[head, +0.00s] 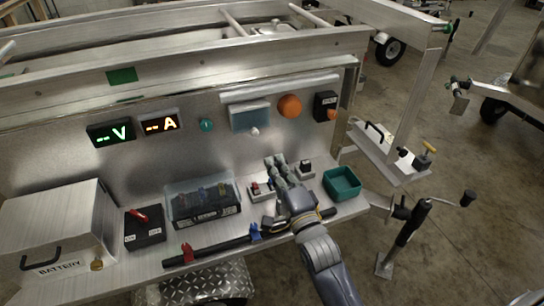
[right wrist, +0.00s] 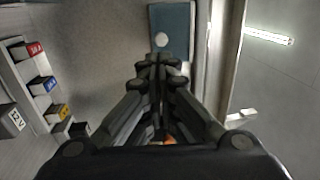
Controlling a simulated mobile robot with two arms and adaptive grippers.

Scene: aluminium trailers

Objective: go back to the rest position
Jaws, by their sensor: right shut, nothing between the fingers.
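My right gripper (head: 279,165) reaches over the shelf of the trailer in the head view, its arm coming in from the bottom. It is shut and empty. In the right wrist view its fingers (right wrist: 160,62) meet in front of a blue-grey panel (right wrist: 172,30) with a pale round knob. That panel (head: 250,116) also shows on the upright metal wall in the head view, above and left of the gripper. My left gripper is not in the head view.
The shelf holds a battery box (head: 58,228), a red-handled switch (head: 143,226), a clear-lidded case (head: 203,201), a black bar with clamps (head: 220,246) and a green bin (head: 342,183). Small coloured blocks (right wrist: 42,84) sit left of the gripper. Open floor (head: 470,240) lies right.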

